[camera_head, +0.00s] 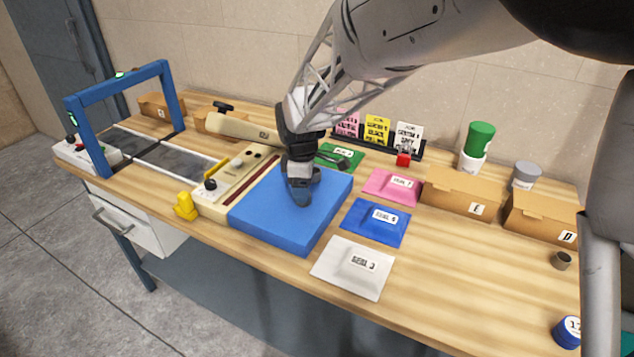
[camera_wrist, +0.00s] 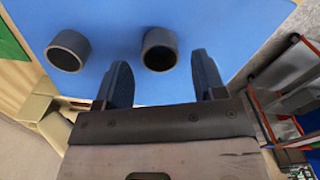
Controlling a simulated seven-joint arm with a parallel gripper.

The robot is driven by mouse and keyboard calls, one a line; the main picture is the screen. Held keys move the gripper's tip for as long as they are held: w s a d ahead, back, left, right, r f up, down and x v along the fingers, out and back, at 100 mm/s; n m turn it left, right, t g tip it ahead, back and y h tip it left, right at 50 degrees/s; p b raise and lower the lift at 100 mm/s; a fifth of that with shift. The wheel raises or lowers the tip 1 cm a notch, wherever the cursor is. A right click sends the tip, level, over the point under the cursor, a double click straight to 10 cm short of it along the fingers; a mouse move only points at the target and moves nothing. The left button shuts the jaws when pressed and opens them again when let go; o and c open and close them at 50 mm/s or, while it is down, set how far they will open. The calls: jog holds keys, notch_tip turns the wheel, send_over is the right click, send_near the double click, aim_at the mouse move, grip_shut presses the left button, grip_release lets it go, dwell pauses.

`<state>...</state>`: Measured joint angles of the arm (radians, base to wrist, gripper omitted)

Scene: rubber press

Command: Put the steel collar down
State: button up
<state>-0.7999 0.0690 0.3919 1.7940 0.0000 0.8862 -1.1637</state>
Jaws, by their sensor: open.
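My gripper (camera_head: 301,192) is over the blue pad (camera_head: 268,215), pointing down at it. In the wrist view my gripper (camera_wrist: 160,62) is open with its two dark fingers apart. A grey steel collar (camera_wrist: 160,49) stands upright on the blue pad (camera_wrist: 150,15), in line with the gap between the fingertips. I see no finger pressed on it. A second grey collar (camera_wrist: 68,51) stands on the pad to its left. In the head view neither of these collars can be made out, as my gripper covers that part of the pad.
A small grey cylinder (camera_head: 561,260) stands at the right of the bench. White (camera_head: 352,268), blue (camera_head: 376,222) and pink (camera_head: 391,186) packets lie right of the pad. Boxes (camera_head: 462,194) stand behind. A cream press (camera_head: 238,185) adjoins the pad on the left, with a blue frame (camera_head: 122,74) beyond.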

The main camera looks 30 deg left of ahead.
notch_tip(320, 180, up, 9)
dwell(0.5)
jog(key=shift+r, duration=0.1)
dwell(0.5)
jog(key=s+d+r+m, duration=0.1)
jog(key=d+r+m, duration=0.15)
jog(key=d, duration=0.75)
jog(key=s+d+r+m+t, duration=0.15)
jog(key=d+m, duration=0.25)
jog(key=d, duration=0.7)
jog(key=d+r+m, duration=0.3)
jog(key=d+m, duration=0.1)
jog(key=d, duration=0.6)
jog(key=s+d+f+m+t, duration=0.1)
jog(key=s+d+f+m, duration=0.2)
jog(key=s+d+m, duration=0.9)
jog(key=s+d, duration=0.7)
jog(key=d, duration=0.3)
